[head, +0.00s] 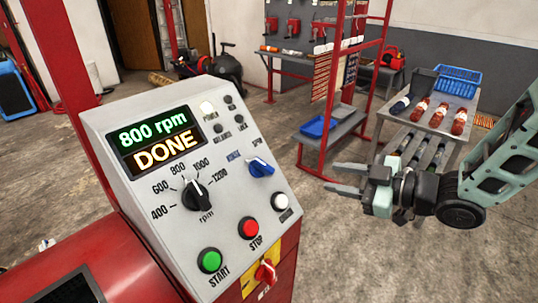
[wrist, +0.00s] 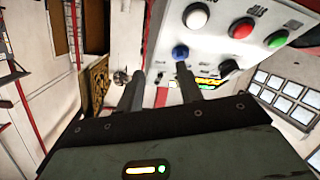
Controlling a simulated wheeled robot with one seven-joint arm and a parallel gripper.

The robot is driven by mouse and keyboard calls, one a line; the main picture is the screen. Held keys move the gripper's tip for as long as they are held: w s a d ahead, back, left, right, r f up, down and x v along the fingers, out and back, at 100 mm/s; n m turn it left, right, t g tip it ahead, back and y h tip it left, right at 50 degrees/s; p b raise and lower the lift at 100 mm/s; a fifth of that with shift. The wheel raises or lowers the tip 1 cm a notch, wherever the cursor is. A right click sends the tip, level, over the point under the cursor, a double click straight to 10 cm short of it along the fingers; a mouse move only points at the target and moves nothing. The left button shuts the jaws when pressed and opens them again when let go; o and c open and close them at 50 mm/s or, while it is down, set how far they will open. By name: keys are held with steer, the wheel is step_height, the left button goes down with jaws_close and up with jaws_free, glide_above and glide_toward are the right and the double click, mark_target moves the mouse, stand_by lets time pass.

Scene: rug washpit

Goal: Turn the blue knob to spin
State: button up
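The blue knob (head: 261,168) is on the sloped grey control panel (head: 150,225), below and right of the small RINSE and SPIN labels. It has a pale mark, but I cannot tell surely which label it points to. In the wrist view the blue knob (wrist: 180,52) shows just beyond the tip of the right-hand finger. My gripper (head: 331,178) is to the right of the panel, apart from the knob, with its fingers pointing left. It also shows in the wrist view (wrist: 160,78), with two separated fingers and nothing between them. The panel display (head: 155,141) reads 800 rpm DONE.
Near the blue knob are a black rpm knob (head: 196,193), a white button (head: 281,201), a red STOP button (head: 249,228) and a green START button (head: 210,260). A red switch (head: 265,272) sits below. A red rack (head: 360,90) and a bottle table (head: 455,105) stand behind.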

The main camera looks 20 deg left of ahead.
mark_target(264, 164)
steer(key=a+n+g+y+p, duration=0.1)
steer(key=a+p, duration=0.1)
steer(key=a, duration=0.3)
steer(key=s+a+n+g+y+p, duration=0.1)
steer(key=a+p, duration=0.1)
steer(key=a, duration=0.4)
steer(key=a+r+g+y+p, duration=0.1)
steer(key=a+p, duration=0.1)
steer(key=a, duration=0.4)
steer(key=shift+s+n, duration=0.35)
steer(key=shift+n, duration=0.05)
steer(key=shift+d+f, duration=0.1)
jaws_close()
